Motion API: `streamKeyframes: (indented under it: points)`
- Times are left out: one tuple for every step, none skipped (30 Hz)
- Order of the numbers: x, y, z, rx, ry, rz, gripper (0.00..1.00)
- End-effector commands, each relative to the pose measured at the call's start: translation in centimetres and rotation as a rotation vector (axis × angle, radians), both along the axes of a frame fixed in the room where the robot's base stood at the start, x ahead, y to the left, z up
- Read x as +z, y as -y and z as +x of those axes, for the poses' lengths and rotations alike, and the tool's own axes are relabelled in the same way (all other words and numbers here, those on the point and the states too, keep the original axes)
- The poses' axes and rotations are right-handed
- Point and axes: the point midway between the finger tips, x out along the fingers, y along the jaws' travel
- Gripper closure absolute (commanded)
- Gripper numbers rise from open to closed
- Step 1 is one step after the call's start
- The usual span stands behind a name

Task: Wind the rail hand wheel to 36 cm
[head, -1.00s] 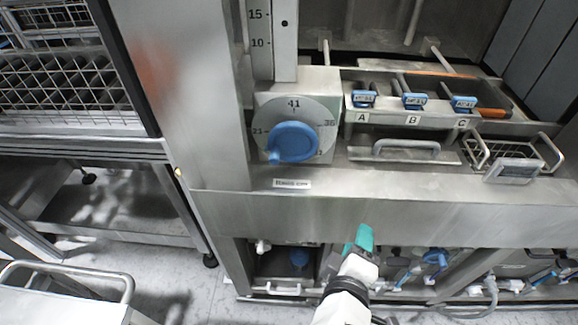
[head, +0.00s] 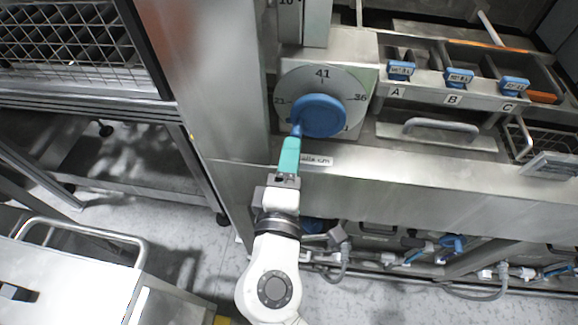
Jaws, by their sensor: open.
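The blue hand wheel (head: 322,117) is mounted on a round grey dial (head: 350,92) on the machine's front. The dial carries the numbers 41 at the top, 36 at the right and 21 at the left; another number at lower right is partly hidden. The wheel's blue handle (head: 297,130) sticks out at its lower left. My gripper (head: 291,143), with teal fingers, is open and points up at the handle from just below. I cannot tell whether the fingers touch it or surround it.
A vertical scale plate (head: 304,22) stands above the dial. Blue-tagged handles (head: 401,69) sit above labels A, B and C at the right. A grey bar handle (head: 440,126) and wire basket (head: 527,138) are right of the wheel. A metal cart (head: 75,275) stands at lower left.

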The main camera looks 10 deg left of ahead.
Motion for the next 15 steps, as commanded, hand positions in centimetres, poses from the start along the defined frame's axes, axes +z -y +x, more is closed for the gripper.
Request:
streamKeyframes:
  points:
    - [0.0, 0.0, 0.4, -0.001, 0.0, 0.0, 0.53]
    - [0.1, 0.1, 0.6, -0.002, 0.001, 0.001, 0.53]
    - [0.1, 0.1, 0.9, -0.002, 0.001, 0.001, 0.53]
    - [0.1, 0.1, 1.1, -0.003, 0.0, 0.001, 0.53]
    - [0.0, 0.1, 1.4, -0.002, 0.0, 0.001, 0.53]
    - [0.0, 0.1, 1.6, -0.002, 0.0, 0.001, 0.53]
    - [0.0, 0.1, 1.8, -0.001, 0.0, 0.001, 0.53]
    - [0.0, 0.1, 2.1, -0.001, 0.0, 0.001, 0.53]
    - [0.0, 0.1, 2.4, -0.002, 0.0, 0.001, 0.53]
    - [0.0, 0.2, 2.6, -0.002, 0.0, 0.001, 0.53]
    - [0.0, 0.2, 2.8, -0.003, 0.0, 0.001, 0.53]
    - [0.0, 0.2, 3.1, -0.002, -0.001, 0.001, 0.53]
    - [0.0, 0.2, 3.3, -0.002, -0.001, 0.001, 0.53]
    - [0.0, 0.2, 3.5, -0.002, 0.0, 0.001, 0.53]
    - [0.0, 0.2, 3.8, -0.002, 0.0, 0.001, 0.53]
